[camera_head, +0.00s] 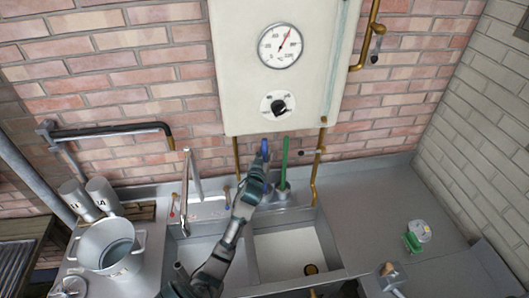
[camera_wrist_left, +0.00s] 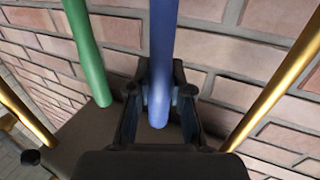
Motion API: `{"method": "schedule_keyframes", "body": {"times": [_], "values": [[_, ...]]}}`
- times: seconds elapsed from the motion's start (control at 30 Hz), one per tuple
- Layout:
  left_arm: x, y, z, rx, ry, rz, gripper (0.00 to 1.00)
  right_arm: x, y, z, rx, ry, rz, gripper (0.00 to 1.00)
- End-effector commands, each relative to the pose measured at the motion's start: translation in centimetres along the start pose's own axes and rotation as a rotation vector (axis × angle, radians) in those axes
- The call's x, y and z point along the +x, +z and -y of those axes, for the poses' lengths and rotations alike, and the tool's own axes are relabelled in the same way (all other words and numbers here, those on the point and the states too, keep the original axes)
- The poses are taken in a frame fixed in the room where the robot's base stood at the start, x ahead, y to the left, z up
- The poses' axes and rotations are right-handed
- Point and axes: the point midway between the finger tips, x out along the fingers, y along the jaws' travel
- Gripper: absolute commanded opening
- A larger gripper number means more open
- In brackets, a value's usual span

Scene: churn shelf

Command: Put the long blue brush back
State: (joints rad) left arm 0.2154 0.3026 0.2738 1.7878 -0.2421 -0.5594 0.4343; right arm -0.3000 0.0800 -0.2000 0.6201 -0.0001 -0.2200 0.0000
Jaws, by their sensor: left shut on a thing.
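The long blue brush shows as a blue handle (camera_head: 265,147) in the head view, upright in front of the brick wall below the boiler. My left gripper (camera_head: 259,165) is shut on this handle. In the left wrist view the blue handle (camera_wrist_left: 162,60) stands between the two fingers of the left gripper (camera_wrist_left: 160,105). The brush's head is hidden behind my gripper and arm. A green-handled brush (camera_head: 285,155) stands just right of it at the back of the sink, and its handle (camera_wrist_left: 88,50) also shows in the left wrist view. My right gripper is not clearly visible.
Two sink basins (camera_head: 322,240) lie below my left arm, with a tap (camera_head: 186,180) to the left. Brass pipes (camera_head: 319,165) run down either side of the brushes. A metal pot (camera_head: 97,238) stands at left. The right counter (camera_head: 375,185) is mostly clear.

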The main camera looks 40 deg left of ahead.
Motion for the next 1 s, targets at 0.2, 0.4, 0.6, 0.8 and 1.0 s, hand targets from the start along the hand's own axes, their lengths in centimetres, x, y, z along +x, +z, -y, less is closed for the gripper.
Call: {"method": "schedule_keyframes", "body": {"times": [0.2,0.4,0.6,0.8,1.0], "values": [[0.0,-0.1,0.0,0.0,0.0,-0.004,0.0,-0.1,0.0,0.0,0.0,0.0,0.0,0.4],[0.0,-0.1,0.0,0.0,0.0,-0.002,0.44,-0.1,0.0,0.0,0.0,0.0,0.0,0.4],[-0.1,-0.1,0.0,0.0,0.001,-0.002,0.44,0.0,0.0,0.0,0.0,0.0,0.0,0.4],[-2.4,0.1,0.0,-0.001,0.002,-0.002,0.44,0.2,0.0,0.0,0.0,0.0,0.0,0.4],[-7.0,0.1,0.0,-0.001,0.001,-0.002,0.44,0.7,0.1,0.0,0.0,0.0,0.0,0.4]]}}
